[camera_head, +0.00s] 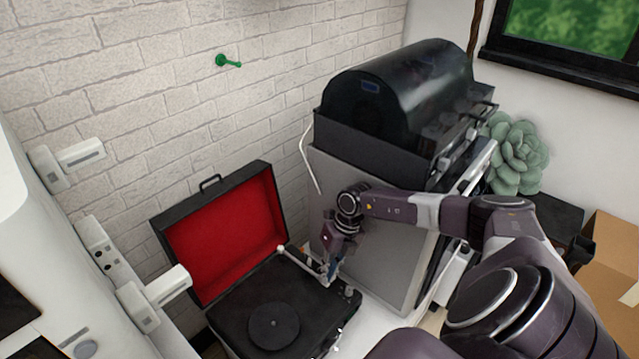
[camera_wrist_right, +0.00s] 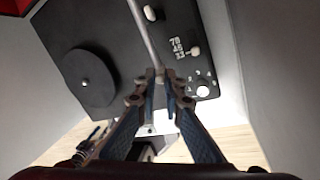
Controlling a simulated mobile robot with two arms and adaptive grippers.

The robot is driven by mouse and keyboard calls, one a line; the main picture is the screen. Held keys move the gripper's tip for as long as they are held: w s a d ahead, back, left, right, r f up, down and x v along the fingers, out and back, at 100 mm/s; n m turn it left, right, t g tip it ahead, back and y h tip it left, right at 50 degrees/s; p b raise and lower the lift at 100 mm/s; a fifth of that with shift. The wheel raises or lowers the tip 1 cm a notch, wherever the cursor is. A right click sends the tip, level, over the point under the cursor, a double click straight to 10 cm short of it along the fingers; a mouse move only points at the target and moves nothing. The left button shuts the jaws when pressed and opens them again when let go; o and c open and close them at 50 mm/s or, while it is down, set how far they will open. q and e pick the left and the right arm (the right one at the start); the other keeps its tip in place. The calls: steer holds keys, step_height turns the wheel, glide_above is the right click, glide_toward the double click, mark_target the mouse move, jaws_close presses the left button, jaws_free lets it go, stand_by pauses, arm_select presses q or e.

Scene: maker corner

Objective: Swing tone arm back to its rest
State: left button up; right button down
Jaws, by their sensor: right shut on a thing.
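The record player is an open black case with a red-lined lid (camera_head: 225,235) against the brick wall. Its black deck (camera_head: 240,300) carries a round black platter (camera_head: 273,325). The thin silver tone arm (camera_head: 300,260) runs along the deck's right side, away from the platter. My right gripper (camera_head: 329,274) is over the right side of the deck, shut on the tone arm. In the right wrist view, the fingertips (camera_wrist_right: 163,76) close around the end of the tone arm (camera_wrist_right: 149,35), and the platter (camera_wrist_right: 84,77) lies to the left. The tone arm's rest cannot be made out. My left gripper does not show.
Cream knobs (camera_wrist_right: 193,51) and speed markings lie right of the tone arm. A grey cabinet (camera_head: 365,255) with a black domed machine (camera_head: 400,95) stands close right of the record player. White wall fittings (camera_head: 140,305) stick out at the left.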

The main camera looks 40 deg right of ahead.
steer(key=c, duration=2.5)
jaws_free()
steer(key=shift+d, duration=0.15)
steer(key=o, duration=0.5)
steer(key=shift+d, duration=0.1)
steer(key=shift+c, duration=0.2)
steer(key=shift+r, duration=0.2)
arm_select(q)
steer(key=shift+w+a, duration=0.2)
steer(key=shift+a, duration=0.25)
arm_select(e)
step_height(320, 180, up, 10)
steer(key=shift+f, duration=0.2)
steer(key=shift+s+f, duration=0.1)
steer(key=shift+s, duration=0.05)
